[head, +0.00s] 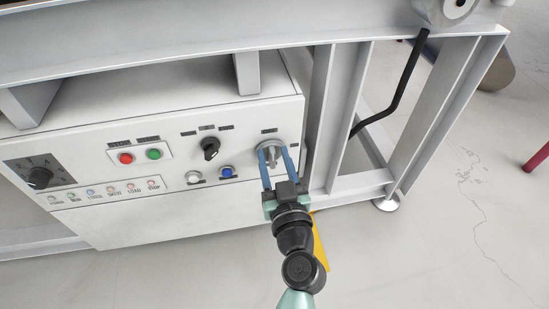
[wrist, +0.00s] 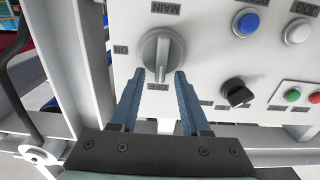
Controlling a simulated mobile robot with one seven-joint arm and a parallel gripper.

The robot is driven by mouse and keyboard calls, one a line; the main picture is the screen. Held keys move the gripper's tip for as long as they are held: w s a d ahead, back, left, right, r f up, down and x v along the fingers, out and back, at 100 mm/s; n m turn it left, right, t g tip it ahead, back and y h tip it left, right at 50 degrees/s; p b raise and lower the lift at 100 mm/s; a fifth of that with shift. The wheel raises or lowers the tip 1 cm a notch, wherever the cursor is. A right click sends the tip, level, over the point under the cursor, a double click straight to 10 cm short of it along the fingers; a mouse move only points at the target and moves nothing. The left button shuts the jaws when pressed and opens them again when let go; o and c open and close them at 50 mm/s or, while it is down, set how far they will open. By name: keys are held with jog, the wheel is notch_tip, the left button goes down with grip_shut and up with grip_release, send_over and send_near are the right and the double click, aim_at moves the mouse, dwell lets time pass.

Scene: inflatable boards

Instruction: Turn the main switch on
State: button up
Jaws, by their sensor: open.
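The main switch is a round grey rotary knob with a raised handle on the right end of the white control panel, in the head view (head: 271,159) and the wrist view (wrist: 162,52). In the wrist view, its handle stands upright in the picture, its lower end at the OFF label (wrist: 159,87). The ON label (wrist: 121,49) is to the left and the MAIN label (wrist: 165,8) above. My gripper (head: 273,150) has two blue fingers, open, one on each side of the handle with gaps visible in the wrist view (wrist: 160,75). I cannot tell whether the tips touch the panel.
A blue button (head: 226,172), a white button (head: 194,177), a black selector knob (head: 210,149), and red (head: 125,158) and green (head: 153,154) buttons lie left of the switch. A grey metal frame post (head: 318,115) stands close to its right.

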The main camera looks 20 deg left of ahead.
grip_shut()
jog(key=shift+m, duration=0.3)
jog(key=m, duration=0.3)
jog(key=shift+w+d+f+m+b, duration=0.1)
jog(key=shift+w+d+m+b, duration=0.1)
jog(key=shift+d+m+b, duration=0.15)
jog(key=m, duration=0.4)
jog(key=shift+w+d+f+m, duration=0.2)
jog(key=shift+d+m, duration=0.05)
jog(key=shift+d, duration=0.05)
jog(key=m, duration=0.3)
jog(key=f+m+p, duration=0.1)
jog(key=m, duration=0.5)
jog(key=shift+w+d+f, duration=0.15)
jog(key=shift+d+f, duration=0.1)
jog(key=shift+f, duration=0.05)
